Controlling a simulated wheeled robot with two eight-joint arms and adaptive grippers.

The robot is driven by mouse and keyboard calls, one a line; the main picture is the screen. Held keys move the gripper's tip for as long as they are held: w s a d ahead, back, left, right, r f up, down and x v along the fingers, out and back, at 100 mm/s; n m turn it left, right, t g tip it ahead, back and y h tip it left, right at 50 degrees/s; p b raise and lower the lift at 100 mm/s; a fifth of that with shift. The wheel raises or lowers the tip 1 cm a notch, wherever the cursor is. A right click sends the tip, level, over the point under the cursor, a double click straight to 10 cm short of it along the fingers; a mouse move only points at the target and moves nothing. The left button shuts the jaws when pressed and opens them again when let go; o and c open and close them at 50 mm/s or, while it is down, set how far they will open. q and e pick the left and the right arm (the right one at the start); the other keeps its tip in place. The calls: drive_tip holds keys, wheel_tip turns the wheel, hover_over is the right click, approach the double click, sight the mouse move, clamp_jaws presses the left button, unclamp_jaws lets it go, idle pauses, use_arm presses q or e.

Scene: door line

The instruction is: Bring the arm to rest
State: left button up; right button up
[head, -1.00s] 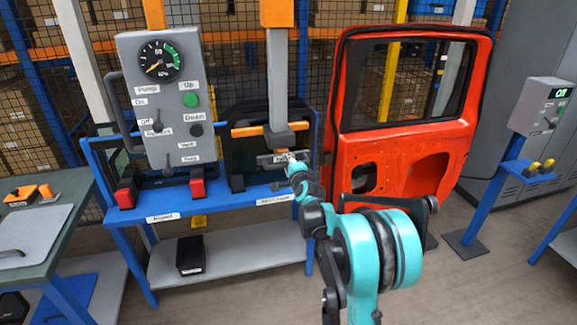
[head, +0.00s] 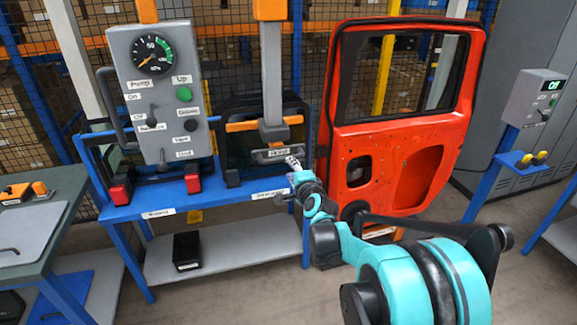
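My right arm, teal and black, reaches in from the lower right. Its gripper (head: 293,163) is small in the picture, beside the lower right of a grey labelled bar (head: 268,156) that hangs under a grey column. The finger opening is too small to make out, and I see nothing clearly held. I cannot tell whether the gripper touches the bar. My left gripper is not in view.
A grey control panel (head: 136,80) with a gauge stands on a blue bench (head: 150,206) at left. A red car door (head: 392,150) stands behind my arm. A grey box on a blue post (head: 526,105) is at right. Open floor (head: 240,300) lies in front.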

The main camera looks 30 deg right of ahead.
drive_tip(key=shift+s, duration=0.25)
idle(0.3)
drive_tip(key=s+a+f+n+g+y, duration=0.1)
drive_tip(key=s+a+n+g+y, duration=0.1)
drive_tip(key=s+a+n, duration=0.6)
drive_tip(key=s+a+f+n+g+y, duration=0.2)
drive_tip(key=s+a+n, duration=0.3)
drive_tip(key=a, duration=0.5)
drive_tip(key=s+a+f+n+g, duration=0.2)
drive_tip(key=s+f+n, duration=0.1)
drive_tip(key=s, duration=0.5)
drive_tip(key=s+a+f+n+g, duration=0.2)
drive_tip(key=s+f+n, duration=0.2)
drive_tip(key=s, duration=0.4)
drive_tip(key=shift+s+n, duration=0.3)
drive_tip(key=shift+s, duration=0.05)
drive_tip(key=shift+f, duration=0.1)
